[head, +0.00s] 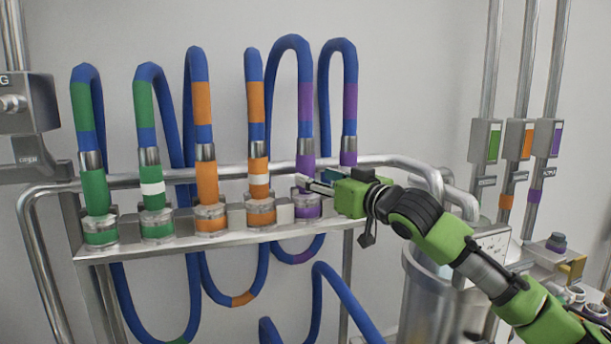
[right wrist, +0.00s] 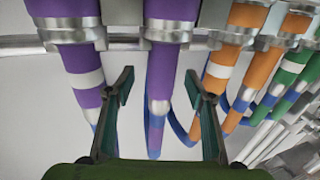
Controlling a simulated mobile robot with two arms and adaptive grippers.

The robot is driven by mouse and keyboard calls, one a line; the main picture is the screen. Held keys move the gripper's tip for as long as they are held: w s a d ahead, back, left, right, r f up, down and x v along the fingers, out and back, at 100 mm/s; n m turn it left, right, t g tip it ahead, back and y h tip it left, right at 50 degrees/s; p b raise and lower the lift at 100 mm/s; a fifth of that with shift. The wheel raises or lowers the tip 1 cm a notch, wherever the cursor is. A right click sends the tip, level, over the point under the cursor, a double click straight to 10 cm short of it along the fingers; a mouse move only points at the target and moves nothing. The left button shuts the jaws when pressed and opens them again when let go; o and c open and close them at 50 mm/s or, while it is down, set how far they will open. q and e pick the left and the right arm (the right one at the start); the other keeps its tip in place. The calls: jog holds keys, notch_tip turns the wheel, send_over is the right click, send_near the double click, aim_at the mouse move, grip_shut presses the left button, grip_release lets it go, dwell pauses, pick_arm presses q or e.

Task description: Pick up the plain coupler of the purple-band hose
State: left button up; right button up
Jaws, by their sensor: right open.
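The plain purple coupler (head: 306,166) stands in its holder (head: 307,209) on the rack, below a blue hose with a purple band (head: 306,102). It carries no white ring; the right wrist view shows it too (right wrist: 168,70). My right gripper (head: 313,183) is at this coupler, coming from the right. In the right wrist view its open fingers (right wrist: 159,82) lie on either side of the coupler, with nothing gripped. How deep they reach around it is unclear. The other purple coupler (right wrist: 88,78) has a white ring; my gripper mostly hides it in the head view. My left gripper is not in view.
The white-ringed orange coupler (head: 259,182) stands just left of the plain purple one. Further left are a plain orange (head: 207,182), a white-ringed green (head: 152,200) and a plain green coupler (head: 95,192). A metal rail (head: 385,160) runs behind them.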

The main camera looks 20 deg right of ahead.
aim_at(311, 169)
jog(key=p+x, duration=0.1)
jog(key=x, duration=0.1)
jog(key=p+x, duration=0.1)
jog(key=x, duration=0.1)
jog(key=shift+w+a+r+p, duration=0.2)
jog(key=shift+a+p, duration=0.05)
jog(key=shift+p, duration=0.15)
jog(key=shift+w+f, duration=0.15)
jog(key=shift+w, duration=0.15)
jog(key=shift+s, duration=0.15)
jog(key=shift+c, duration=1.2)
grip_shut()
jog(key=shift+r+b, duration=0.45)
jog(key=shift+r, duration=0.25)
jog(key=s+a+r+b, duration=0.2)
jog(key=s+r+b, duration=0.4)
jog(key=s+r, duration=0.5)
jog(key=s, duration=0.2)
jog(key=shift+s+a+r+b, duration=0.3)
jog(key=shift+s+r+b, duration=0.05)
jog(key=shift+s+r, duration=0.05)
